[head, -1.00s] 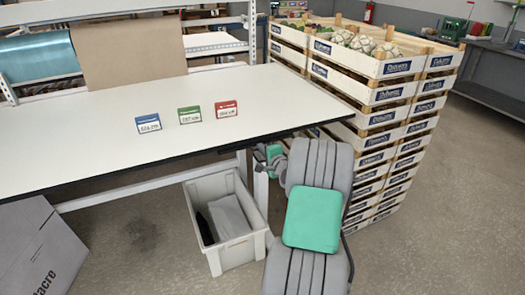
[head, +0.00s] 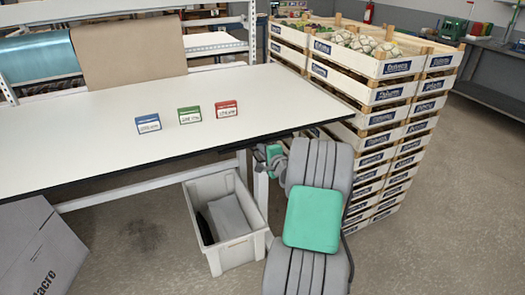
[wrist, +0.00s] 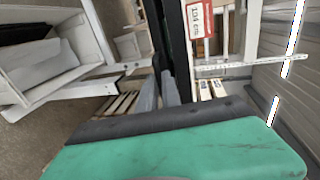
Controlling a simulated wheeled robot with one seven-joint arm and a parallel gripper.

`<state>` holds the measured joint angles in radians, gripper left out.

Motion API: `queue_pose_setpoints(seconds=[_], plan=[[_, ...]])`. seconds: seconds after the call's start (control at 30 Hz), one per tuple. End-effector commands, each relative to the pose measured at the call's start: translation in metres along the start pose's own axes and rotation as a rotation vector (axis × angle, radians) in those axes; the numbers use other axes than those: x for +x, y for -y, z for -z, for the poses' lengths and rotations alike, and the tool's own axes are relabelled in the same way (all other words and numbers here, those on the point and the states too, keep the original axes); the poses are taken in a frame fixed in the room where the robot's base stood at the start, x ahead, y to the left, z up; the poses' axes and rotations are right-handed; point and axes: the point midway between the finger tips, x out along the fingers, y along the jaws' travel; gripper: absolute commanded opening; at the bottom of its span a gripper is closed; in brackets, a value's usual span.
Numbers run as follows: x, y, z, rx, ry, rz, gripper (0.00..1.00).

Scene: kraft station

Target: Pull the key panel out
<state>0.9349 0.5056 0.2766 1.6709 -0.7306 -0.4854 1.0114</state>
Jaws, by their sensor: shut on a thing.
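My gripper (wrist: 159,88) is at the front edge of the white table, near its right end. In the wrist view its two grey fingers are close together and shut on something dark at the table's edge. This appears to be the key panel (wrist: 175,45), a narrow dark strip there; its outline cannot be told apart clearly from the dark table edge. In the head view my arm covers most of the gripper, and a dark strip shows below the table edge.
The white table (head: 90,125) carries blue (head: 148,123), green (head: 189,114) and red (head: 226,109) cards. A grey bin (head: 232,245) stands on the floor below, left of my arm. Stacked crates (head: 385,125) stand close on the right. A grey box (head: 38,255) is at lower left.

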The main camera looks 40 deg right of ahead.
Motion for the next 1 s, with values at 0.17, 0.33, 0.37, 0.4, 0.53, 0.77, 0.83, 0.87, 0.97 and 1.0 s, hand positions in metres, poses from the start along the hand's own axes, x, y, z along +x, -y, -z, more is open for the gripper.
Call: queue_pose_setpoints(seconds=[0.17,0.33,0.37,0.4,0.53,0.77,0.83,0.87,0.97,1.0], plan=[[0.0,0.0,0.0,0.0,0.0,-0.001,0.0],[-0.003,-0.002,0.001,0.001,-0.001,-0.001,0.0],[-0.006,-0.002,0.001,0.0,-0.001,-0.002,0.0],[-0.011,-0.004,0.002,0.0,-0.002,-0.001,0.0],[-0.039,-0.011,0.002,0.002,-0.004,-0.002,0.0],[-0.078,-0.018,0.002,0.001,-0.003,-0.001,0.0],[-0.081,-0.019,0.001,0.001,-0.002,-0.001,0.0],[-0.082,-0.019,0.001,0.0,-0.002,-0.002,0.0],[-0.081,-0.018,0.0,0.0,-0.001,-0.001,0.0],[-0.081,-0.018,0.0,0.0,-0.001,-0.001,0.0]])
